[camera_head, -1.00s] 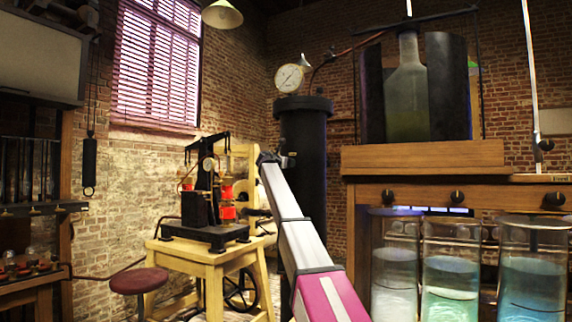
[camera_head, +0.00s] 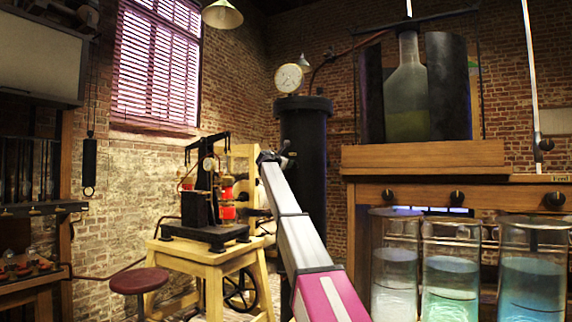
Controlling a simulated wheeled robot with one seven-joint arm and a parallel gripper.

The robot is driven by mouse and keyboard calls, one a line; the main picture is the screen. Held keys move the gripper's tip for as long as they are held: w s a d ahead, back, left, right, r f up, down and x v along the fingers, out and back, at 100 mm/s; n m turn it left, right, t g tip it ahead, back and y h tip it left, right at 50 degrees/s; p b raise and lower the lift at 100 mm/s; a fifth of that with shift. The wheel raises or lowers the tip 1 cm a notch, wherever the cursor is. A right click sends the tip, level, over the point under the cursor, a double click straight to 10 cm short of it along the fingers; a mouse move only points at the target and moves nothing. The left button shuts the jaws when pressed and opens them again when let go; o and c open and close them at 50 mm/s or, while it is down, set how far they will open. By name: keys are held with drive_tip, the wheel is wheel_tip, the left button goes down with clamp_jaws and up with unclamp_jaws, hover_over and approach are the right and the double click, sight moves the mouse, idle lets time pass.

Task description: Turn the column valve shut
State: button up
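The black column (camera_head: 304,150) stands behind my arm, with a round pale gauge (camera_head: 289,78) on a stem at its top. My arm reaches up from the bottom of the view, and its far end, with my gripper (camera_head: 276,155), is in front of the column's left edge. A small dark part sticks up at that end. I cannot tell whether it is the column's valve or part of my gripper. The fingers are too small and dark to show whether they are open, shut or touching the valve.
A wooden table (camera_head: 205,255) with a black apparatus stands left of my arm, and a red stool (camera_head: 140,281) is in front of it. Several glass jars (camera_head: 450,270) of liquid stand close on the right, under a wooden shelf (camera_head: 425,157).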

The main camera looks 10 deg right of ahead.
drive_tip(key=m, duration=0.7)
drive_tip(key=shift+f, duration=0.1)
drive_tip(key=m, duration=0.3)
drive_tip(key=shift+s+y, duration=0.1)
drive_tip(key=shift+y, duration=0.3)
drive_tip(key=shift+m, duration=1.9)
drive_tip(key=shift+f+y, duration=0.1)
drive_tip(key=shift+y, duration=0.2)
drive_tip(key=o, duration=0.9)
drive_tip(key=v, duration=1)
drive_tip(key=shift+s+a, duration=0.2)
drive_tip(key=shift+s, duration=0.15)
